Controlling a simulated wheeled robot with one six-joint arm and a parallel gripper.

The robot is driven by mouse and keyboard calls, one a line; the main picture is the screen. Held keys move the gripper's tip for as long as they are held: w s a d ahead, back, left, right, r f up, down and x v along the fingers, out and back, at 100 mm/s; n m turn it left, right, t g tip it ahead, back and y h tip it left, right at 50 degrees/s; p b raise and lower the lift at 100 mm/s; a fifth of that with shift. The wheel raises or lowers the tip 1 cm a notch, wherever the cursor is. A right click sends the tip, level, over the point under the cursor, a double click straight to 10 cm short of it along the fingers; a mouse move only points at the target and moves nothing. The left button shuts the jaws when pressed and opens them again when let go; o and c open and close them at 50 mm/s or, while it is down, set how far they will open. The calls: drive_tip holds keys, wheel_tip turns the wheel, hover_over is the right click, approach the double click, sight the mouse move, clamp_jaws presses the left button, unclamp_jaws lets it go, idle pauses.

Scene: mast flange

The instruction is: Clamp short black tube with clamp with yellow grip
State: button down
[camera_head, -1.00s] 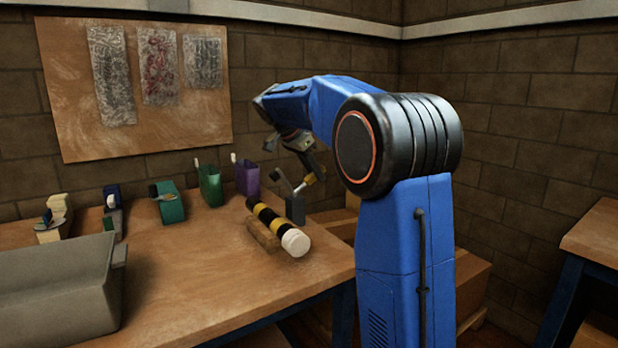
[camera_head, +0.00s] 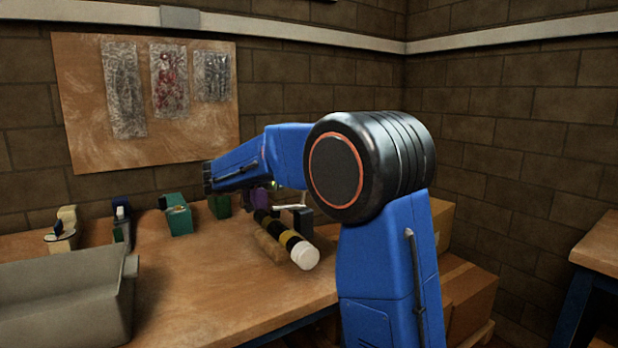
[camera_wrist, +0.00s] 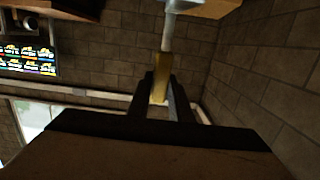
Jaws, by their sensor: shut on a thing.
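The tube (camera_head: 287,239) is black with yellow bands and a white end. It lies beside or on a wooden block (camera_head: 268,246) near the table's right end. A dark upright clamp body (camera_head: 303,218) stands behind the tube, and a pale metal bar (camera_head: 290,206) reaches left from its top. In the wrist view my gripper (camera_wrist: 161,88) is shut on the clamp's yellow grip (camera_wrist: 161,66), with a metal rod (camera_wrist: 168,35) running out beyond it. In the head view my arm mostly hides the gripper and the grip. Whether the clamp touches the tube cannot be told.
A grey bin (camera_head: 65,300) stands at the table's front left. Several small coloured holders, including a teal one (camera_head: 178,217), line the back. The table top (camera_head: 215,275) in front of the tube is clear. Cardboard boxes (camera_head: 470,300) stand right of my arm.

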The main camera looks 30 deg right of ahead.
drive_tip(key=shift+a+h, duration=0.75)
drive_tip(key=shift+h, duration=0.05)
drive_tip(key=shift+f, duration=0.1)
drive_tip(key=c, duration=1.6)
unclamp_jaws()
drive_tip(key=a, duration=1.7)
drive_tip(key=shift+s+a+f, duration=0.25)
drive_tip(key=shift+s+f, duration=0.05)
drive_tip(key=shift+f, duration=0.05)
drive_tip(key=shift+s, duration=0.1)
